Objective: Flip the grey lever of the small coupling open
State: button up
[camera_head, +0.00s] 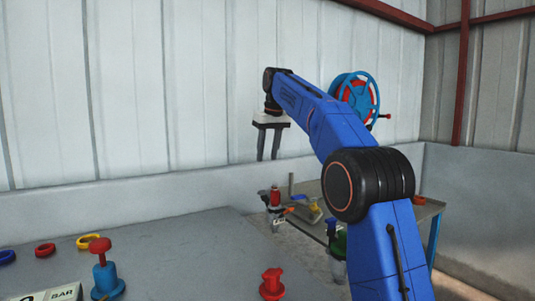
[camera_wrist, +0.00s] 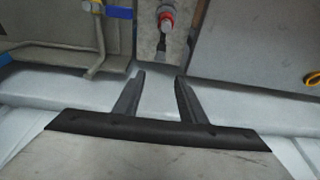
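My gripper (camera_head: 267,158) hangs fingers-down in front of the pale wall, above and beyond the work surfaces. In the wrist view its two dark fingers (camera_wrist: 160,78) are apart with nothing between them, so it is open and empty. A red-topped metal fitting (camera_head: 275,198) stands low beyond the grey table's edge, below the gripper. A red-capped fitting (camera_wrist: 165,18) also shows in the wrist view, ahead of the fingertips and apart from them. I cannot clearly make out a small coupling or its grey lever in either view.
A grey table (camera_head: 170,255) holds a blue valve with a red knob (camera_head: 104,268), a red fitting (camera_head: 271,284) and several coloured rings. A bench (camera_head: 415,215) stands behind my arm. A bent metal pipe (camera_wrist: 98,48) shows at upper left. A blue hose reel (camera_head: 357,95) hangs behind.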

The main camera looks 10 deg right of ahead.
jog(key=shift+c, duration=0.4)
jog(key=shift+s, duration=0.1)
grip_shut()
jog(key=s+d+f+t+y, duration=0.1)
jog(key=s+d+f+t, duration=0.15)
jog(key=s, duration=0.35)
jog(key=t, duration=0.1)
send_near(264, 193)
jog(key=x, duration=0.6)
jog(key=shift+a+f, duration=0.1)
jog(key=shift+f, duration=0.05)
